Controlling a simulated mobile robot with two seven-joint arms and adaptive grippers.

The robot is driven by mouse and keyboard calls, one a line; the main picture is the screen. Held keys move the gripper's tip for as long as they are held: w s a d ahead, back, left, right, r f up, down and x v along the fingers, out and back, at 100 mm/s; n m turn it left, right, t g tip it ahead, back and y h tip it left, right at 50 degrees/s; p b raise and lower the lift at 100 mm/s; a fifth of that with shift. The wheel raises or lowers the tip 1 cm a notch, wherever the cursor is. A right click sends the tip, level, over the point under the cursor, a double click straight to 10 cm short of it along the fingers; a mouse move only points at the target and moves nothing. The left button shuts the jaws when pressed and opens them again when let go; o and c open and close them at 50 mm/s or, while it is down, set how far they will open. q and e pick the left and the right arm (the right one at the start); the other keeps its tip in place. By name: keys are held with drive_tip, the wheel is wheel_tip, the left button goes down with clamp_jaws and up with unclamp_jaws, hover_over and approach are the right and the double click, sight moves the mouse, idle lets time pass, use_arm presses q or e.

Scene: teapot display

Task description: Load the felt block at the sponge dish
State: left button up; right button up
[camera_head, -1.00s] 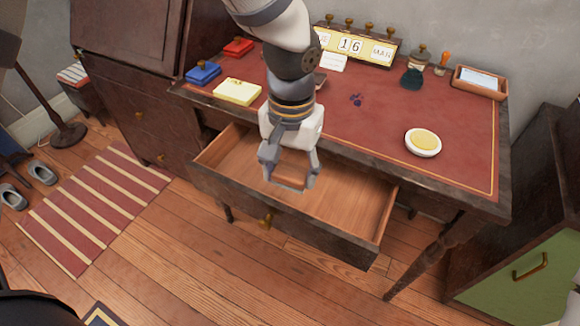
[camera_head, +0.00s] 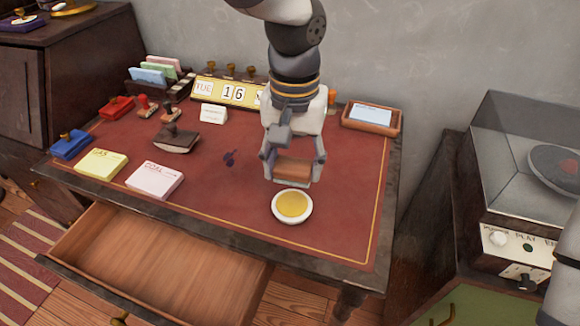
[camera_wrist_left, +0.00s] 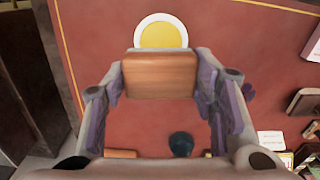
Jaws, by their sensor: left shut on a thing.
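My left gripper (camera_head: 293,176) is shut on the felt block (camera_head: 293,168), which has a brown wooden back. It holds the block above the red desk top, just behind the sponge dish (camera_head: 280,217). The dish is a white round bowl with a yellow sponge (camera_head: 292,204) in it. In the left wrist view the block (camera_wrist_left: 160,76) sits between both fingers and covers the near part of the dish (camera_wrist_left: 138,34). The block's underside is hidden. My right gripper is not in view.
The desk (camera_head: 335,215) has an open empty drawer (camera_head: 160,262) at its front. Note pads (camera_head: 154,180), a rocker blotter (camera_head: 176,141) and a yellow calendar (camera_head: 228,93) stand to the left and back. A terracotta tray (camera_head: 372,118) is at the back right. Desk around the dish is clear.

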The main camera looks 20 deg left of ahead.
use_arm(q)
drive_tip(key=b, duration=0.2)
hover_over(292, 203)
wheel_tip(292, 203, down, 5)
drive_tip(key=shift+f, duration=0.5)
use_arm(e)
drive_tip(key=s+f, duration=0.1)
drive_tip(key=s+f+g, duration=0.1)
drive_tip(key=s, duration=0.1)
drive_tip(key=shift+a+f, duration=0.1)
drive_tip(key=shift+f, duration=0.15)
use_arm(q)
drive_tip(key=shift+f, duration=0.5)
drive_tip(key=shift+f, duration=0.1)
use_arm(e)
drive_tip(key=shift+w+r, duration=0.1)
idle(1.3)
use_arm(q)
wheel_tip(292, 203, up, 6)
drive_tip(key=shift+f+p, duration=0.25)
drive_tip(key=shift+p, duration=0.85)
drive_tip(key=shift+r, duration=0.85)
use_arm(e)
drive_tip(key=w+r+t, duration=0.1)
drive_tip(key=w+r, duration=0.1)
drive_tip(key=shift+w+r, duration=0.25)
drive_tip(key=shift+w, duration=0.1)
use_arm(q)
drive_tip(key=shift+a, duration=0.1)
